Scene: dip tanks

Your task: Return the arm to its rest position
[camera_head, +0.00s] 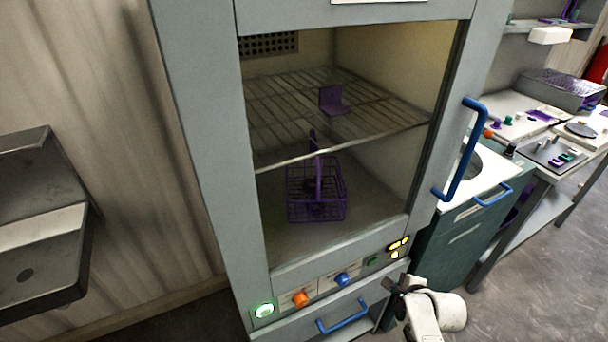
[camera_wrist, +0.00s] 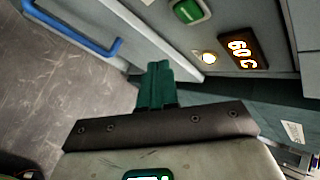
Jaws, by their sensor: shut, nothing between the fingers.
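My gripper (camera_head: 393,286) is at the lower right in the head view, in front of the cabinet's lower right corner. In the wrist view its green fingers (camera_wrist: 157,84) are together, with nothing between them. They point toward the cabinet's control panel, near a lit 60 C display (camera_wrist: 243,49) and a green button (camera_wrist: 188,11). My light-coloured arm extends down from it to the bottom edge of the head view.
A grey cabinet (camera_head: 195,120) holds a purple wire basket (camera_head: 316,190) below a wire shelf (camera_head: 285,115) with a purple bracket (camera_head: 331,99). A blue handle (camera_head: 461,150) projects at right, beside a sink unit (camera_head: 455,245). Open floor (camera_head: 535,265) lies at lower right.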

